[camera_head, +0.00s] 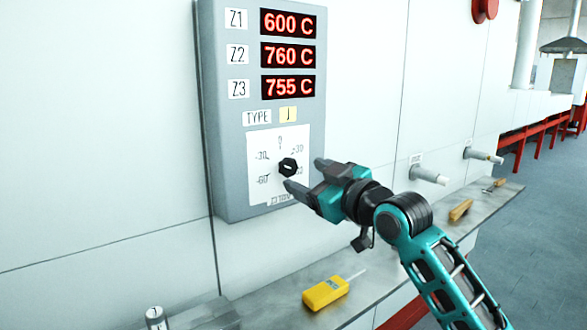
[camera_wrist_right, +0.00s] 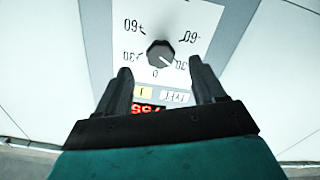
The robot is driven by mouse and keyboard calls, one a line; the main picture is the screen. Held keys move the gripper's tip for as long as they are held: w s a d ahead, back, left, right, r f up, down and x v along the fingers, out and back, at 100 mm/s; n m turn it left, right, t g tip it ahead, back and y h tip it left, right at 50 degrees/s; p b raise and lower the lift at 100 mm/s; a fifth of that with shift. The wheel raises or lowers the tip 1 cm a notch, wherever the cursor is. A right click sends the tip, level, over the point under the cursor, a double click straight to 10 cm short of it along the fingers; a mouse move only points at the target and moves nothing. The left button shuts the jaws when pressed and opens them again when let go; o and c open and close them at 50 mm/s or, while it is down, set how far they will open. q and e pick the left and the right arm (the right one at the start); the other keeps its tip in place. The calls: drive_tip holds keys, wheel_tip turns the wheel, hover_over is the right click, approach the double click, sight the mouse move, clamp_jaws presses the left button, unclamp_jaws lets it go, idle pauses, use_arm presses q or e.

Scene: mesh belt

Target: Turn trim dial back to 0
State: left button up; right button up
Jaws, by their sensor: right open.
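The trim dial (camera_head: 288,167) is a black knob on a white scale plate (camera_head: 262,144) low on the grey control panel (camera_head: 232,170). In the right wrist view the knob (camera_wrist_right: 160,53) appears upside down, with 0 below it. A light mark on it seems to point to the lower right, toward the -30 side. My right gripper (camera_head: 304,175) is open and empty, its fingers facing the panel just short of the knob. In the right wrist view its fingertips (camera_wrist_right: 160,70) lie either side of the knob's lower part, apart from it. My left gripper is out of view.
A yellow handheld device (camera_head: 325,292) lies on the metal ledge (camera_head: 275,310) below. Two pipe stubs (camera_head: 428,175) stick out of the wall at right. A wooden-handled item (camera_head: 460,211) lies on the ledge.

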sight(290, 170)
drive_tip(key=shift+x, duration=2.75)
drive_tip(key=shift+c, duration=0.2)
drive_tip(key=c, duration=1)
drive_tip(key=shift+m, duration=0.4)
drive_tip(key=m, duration=0.5)
drive_tip(key=shift+s+a+m, duration=0.1)
drive_tip(key=shift+m, duration=0.2)
drive_tip(key=m, duration=0.5)
drive_tip(key=shift+m, duration=0.4)
